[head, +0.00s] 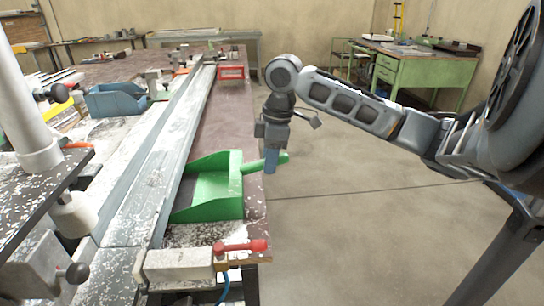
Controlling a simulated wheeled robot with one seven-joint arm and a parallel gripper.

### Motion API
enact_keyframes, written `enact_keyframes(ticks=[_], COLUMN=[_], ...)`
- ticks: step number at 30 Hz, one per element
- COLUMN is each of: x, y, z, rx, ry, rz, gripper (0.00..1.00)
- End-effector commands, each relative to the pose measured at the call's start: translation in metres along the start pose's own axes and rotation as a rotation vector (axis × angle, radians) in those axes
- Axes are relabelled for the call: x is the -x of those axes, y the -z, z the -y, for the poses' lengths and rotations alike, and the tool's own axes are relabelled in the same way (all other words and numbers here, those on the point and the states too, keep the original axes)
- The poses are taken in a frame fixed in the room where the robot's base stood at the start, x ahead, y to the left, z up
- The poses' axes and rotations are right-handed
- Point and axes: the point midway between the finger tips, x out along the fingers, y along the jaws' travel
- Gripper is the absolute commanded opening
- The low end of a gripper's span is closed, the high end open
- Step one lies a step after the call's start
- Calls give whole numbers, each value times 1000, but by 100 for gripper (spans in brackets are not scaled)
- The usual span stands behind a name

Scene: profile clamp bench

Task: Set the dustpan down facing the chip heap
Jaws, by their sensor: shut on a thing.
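A green dustpan (215,188) is at the right edge of the bench. Its open side faces left, toward the long metal profile, and its handle (263,163) points right past the bench edge. My gripper (271,163) points down and is shut on the handle. Whether the pan rests fully on the bench top is hard to tell. White chips (185,235) lie scattered on the bench in front of and below the pan; some of the area at its mouth is hidden by the pan wall.
A long metal profile (178,130) runs along the bench left of the dustpan. A clamp with a red handle (240,247) sits at the near edge. A blue bin (117,101) stands at the left. Open floor lies to the right, with a green workbench (425,72) behind.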

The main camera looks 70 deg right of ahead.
Motion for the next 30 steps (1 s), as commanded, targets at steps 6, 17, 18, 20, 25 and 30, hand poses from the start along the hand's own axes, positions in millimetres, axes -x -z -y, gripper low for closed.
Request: enact_keyframes(ticks=[6,17,18,20,25,30], x=[1,1,1,0,0,0], y=[0,0,0,0,0,0], z=[0,0,0,0,0,0], rx=[0,0,0,0,0,0], ry=[-1,-1,0,0,0,1], rz=[-2,-1,-1,-1,0,1], gripper=[0,44,48,54,60,70])
